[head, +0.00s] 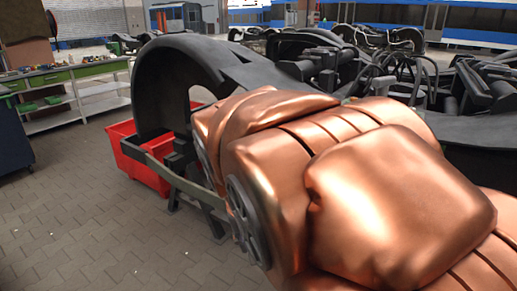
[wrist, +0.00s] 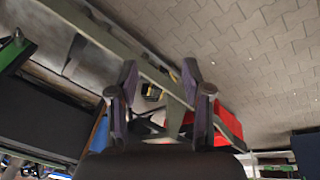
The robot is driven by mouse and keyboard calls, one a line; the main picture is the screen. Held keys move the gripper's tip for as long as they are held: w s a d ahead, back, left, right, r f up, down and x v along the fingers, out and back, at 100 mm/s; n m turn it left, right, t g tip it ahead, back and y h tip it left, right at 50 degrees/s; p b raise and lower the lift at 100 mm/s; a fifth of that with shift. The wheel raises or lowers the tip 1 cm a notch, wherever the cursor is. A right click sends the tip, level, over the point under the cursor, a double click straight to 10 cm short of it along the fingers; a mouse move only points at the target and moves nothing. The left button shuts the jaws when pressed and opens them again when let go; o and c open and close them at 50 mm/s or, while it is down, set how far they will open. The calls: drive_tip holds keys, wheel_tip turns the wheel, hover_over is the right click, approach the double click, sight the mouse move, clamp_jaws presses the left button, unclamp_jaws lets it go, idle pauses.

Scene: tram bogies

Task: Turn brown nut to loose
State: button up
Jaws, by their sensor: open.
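I cannot make out a brown nut in either view. My gripper (wrist: 159,72) shows in the wrist view with its two dark fingers spread well apart and nothing between them. Behind the fingers, a long grey-green bar (wrist: 100,40) crosses the picture diagonally, with paved floor beyond. The dark bogie frame (head: 190,55) arches up behind my copper-coloured arm in the head view. My arm covers much of the frame's near side and hides my gripper there.
A red crate (head: 140,158) stands on the floor under the frame's left end; it also shows in the wrist view (wrist: 228,125). A workbench (head: 75,85) with green drawers stands at the left. Paved floor at the lower left is clear.

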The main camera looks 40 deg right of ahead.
drive_tip(key=w+d+r+m+t+h+b, duration=0.2)
drive_tip(key=w+d+m+h+b, duration=0.3)
drive_tip(key=w+d+b, duration=0.7)
drive_tip(key=w+d+r+m+t+h+b, duration=0.2)
drive_tip(key=w+d+r+m+h+b, duration=0.2)
drive_tip(key=w+d+h+b, duration=0.5)
drive_tip(key=shift+w+d+r+m+b, duration=0.2)
drive_tip(key=shift+w+d+m+b, duration=1.45)
drive_tip(key=shift+d+b, duration=3.7)
drive_tip(key=shift+w+a+n+b, duration=0.45)
drive_tip(key=shift+w+n+b, duration=0.05)
drive_tip(key=shift+w+n, duration=0.15)
drive_tip(key=shift+s, duration=0.1)
clamp_jaws()
